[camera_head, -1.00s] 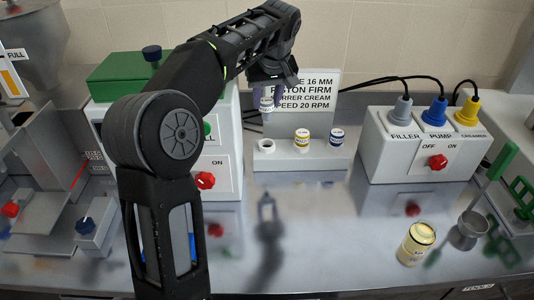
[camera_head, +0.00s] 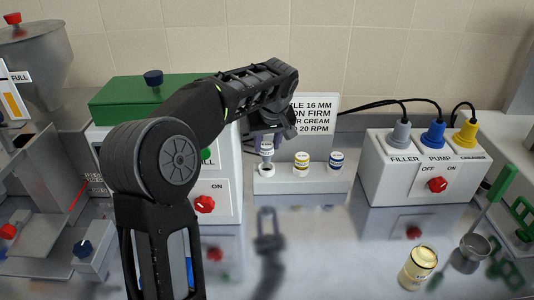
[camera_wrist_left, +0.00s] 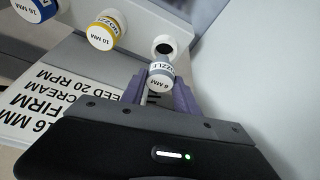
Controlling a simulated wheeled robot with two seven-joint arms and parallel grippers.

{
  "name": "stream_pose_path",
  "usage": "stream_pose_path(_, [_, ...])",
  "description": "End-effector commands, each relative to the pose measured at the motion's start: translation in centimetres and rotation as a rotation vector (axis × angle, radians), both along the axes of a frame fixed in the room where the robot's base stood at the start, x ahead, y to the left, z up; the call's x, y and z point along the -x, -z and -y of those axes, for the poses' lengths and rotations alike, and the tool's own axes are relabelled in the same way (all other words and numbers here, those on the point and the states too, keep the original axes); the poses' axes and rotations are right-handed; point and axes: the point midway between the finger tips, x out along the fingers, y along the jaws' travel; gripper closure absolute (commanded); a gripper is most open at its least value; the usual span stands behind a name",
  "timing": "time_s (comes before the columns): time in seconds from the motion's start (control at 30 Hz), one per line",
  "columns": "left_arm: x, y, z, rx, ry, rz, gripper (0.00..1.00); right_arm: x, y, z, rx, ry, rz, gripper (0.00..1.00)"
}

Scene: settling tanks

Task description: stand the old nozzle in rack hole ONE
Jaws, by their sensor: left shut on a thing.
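The old nozzle (camera_head: 267,149), white with a grey band and marked 6 MM, is held by my left gripper (camera_head: 268,137). In the wrist view the nozzle (camera_wrist_left: 161,77) sits between the purple fingers of the gripper (camera_wrist_left: 160,95), which are shut on it. The rack (camera_head: 315,184) is a light grey block. Its leftmost hole (camera_head: 266,172) has a white collar and lies just below the nozzle in the head view. In the wrist view this hole (camera_wrist_left: 165,46) is dark and empty, just beyond the nozzle; the exact gap cannot be told. My right gripper is out of view.
A yellow-banded nozzle (camera_head: 301,162) and a blue-banded nozzle (camera_head: 336,162) stand in the rack. A sign (camera_head: 318,113) rises behind it. A socket box (camera_head: 415,170) with cables stands right; a cream jar (camera_head: 418,268) and metal cup (camera_head: 474,250) are at front right.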

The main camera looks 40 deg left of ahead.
Motion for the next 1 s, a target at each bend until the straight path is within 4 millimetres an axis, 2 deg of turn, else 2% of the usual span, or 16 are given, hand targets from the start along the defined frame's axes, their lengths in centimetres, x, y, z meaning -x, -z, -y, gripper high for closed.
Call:
stream_pose_path(0.27, [0.1, 3.4, 0.0, 0.0, 0.0, -0.003, 1.0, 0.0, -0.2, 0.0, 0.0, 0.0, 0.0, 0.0])
stream_pose_path(0.73, [0.0, 4.2, 0.0, 0.001, 0.001, -0.001, 1.0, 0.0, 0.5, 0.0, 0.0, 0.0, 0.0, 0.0])
stream_pose_path(0.77, [0.0, 4.0, 0.0, 0.001, 0.001, -0.001, 0.61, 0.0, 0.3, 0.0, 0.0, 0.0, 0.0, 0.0])
stream_pose_path(1.0, [0.0, 4.0, 0.0, 0.0, 0.001, -0.002, 0.42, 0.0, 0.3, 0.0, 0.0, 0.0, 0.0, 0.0])
